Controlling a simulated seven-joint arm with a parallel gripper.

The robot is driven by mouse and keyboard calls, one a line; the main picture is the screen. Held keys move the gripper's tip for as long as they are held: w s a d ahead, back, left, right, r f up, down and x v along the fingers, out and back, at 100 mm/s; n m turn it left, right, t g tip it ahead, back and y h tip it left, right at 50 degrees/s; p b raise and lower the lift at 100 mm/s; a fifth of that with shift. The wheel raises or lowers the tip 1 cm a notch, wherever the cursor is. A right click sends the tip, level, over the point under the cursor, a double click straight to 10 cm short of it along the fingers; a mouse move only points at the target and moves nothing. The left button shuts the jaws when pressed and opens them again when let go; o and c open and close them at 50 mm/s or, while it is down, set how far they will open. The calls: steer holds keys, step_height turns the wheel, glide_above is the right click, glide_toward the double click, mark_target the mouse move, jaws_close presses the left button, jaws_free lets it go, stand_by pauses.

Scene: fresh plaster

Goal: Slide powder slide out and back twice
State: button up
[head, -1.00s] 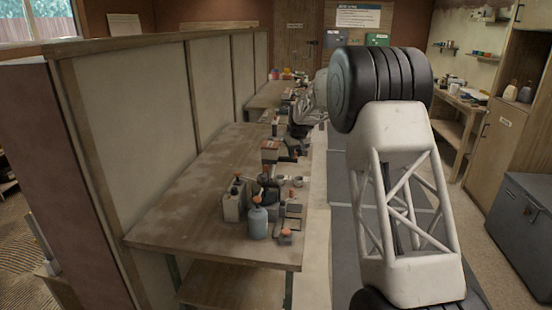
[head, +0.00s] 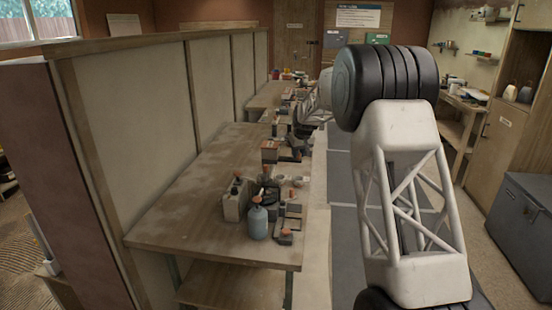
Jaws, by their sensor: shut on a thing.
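My arm fills the right of the head view, and its far part (head: 312,112) reaches away over the row of benches. My gripper cannot be made out; the arm's far end merges with the clutter on the benches. No powder slide can be told apart at this size. The near wooden bench (head: 185,215) carries a cluster of small dark gear with orange caps (head: 269,187) near its right edge. A grey-blue bottle (head: 258,222) and a beige container (head: 235,202) stand beside this gear.
A partition wall (head: 150,110) runs along the benches' left side. A floor strip (head: 312,265) lies right of the near bench. A dark chest (head: 520,225) and a wooden cabinet (head: 500,135) stand at the right. Much of the near bench's left half is bare.

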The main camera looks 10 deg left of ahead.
mark_target(289, 158)
steer(key=shift+a, duration=1.75)
steer(key=shift+d, duration=1.8)
steer(key=shift+a, duration=1.8)
steer(key=o, duration=0.7)
